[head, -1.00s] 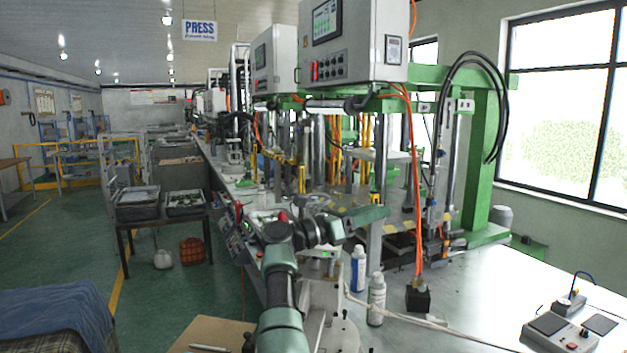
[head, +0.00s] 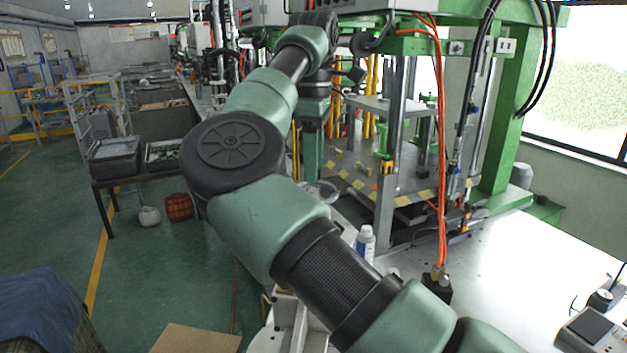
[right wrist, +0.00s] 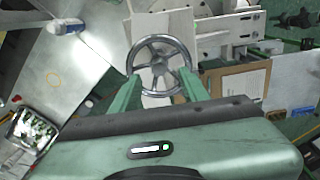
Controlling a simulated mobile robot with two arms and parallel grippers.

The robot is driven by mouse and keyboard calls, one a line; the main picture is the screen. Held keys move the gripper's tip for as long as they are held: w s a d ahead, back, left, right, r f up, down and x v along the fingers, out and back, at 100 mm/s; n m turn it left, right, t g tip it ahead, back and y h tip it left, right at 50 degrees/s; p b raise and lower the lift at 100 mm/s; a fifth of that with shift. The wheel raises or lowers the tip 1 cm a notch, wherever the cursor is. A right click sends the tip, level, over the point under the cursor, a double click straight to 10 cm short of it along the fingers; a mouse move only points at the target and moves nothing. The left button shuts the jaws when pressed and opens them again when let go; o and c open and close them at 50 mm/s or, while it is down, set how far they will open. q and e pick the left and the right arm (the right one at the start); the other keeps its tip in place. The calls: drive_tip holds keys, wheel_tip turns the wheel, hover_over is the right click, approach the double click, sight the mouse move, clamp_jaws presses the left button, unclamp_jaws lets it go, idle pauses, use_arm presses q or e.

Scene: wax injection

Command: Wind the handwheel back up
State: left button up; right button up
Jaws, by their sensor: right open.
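The handwheel (right wrist: 159,68) is a grey metal wheel with spokes and a central hub, seen nearly face-on in the right wrist view. My right gripper (right wrist: 158,78) is open, and its two green fingers stand on either side of the wheel's lower part. I cannot tell whether the fingers touch the rim. In the head view my right arm reaches up and forward to the green press, and its gripper (head: 312,150) points down there. The handwheel is hard to make out in that view. My left gripper is not in view.
A white bottle (head: 365,243) stands on the metal bench beside my arm. Orange cables (head: 441,150) hang to a dark block on the bench. A control box with a screen (head: 590,330) sits at lower right. A cardboard sheet (head: 195,338) lies at lower left.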

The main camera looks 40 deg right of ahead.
wheel_tip(320, 180, down, 4)
drive_tip(key=shift+w+r+p, duration=0.1)
drive_tip(key=shift+p, duration=0.45)
drive_tip(key=shift+f, duration=0.6)
clamp_jaws()
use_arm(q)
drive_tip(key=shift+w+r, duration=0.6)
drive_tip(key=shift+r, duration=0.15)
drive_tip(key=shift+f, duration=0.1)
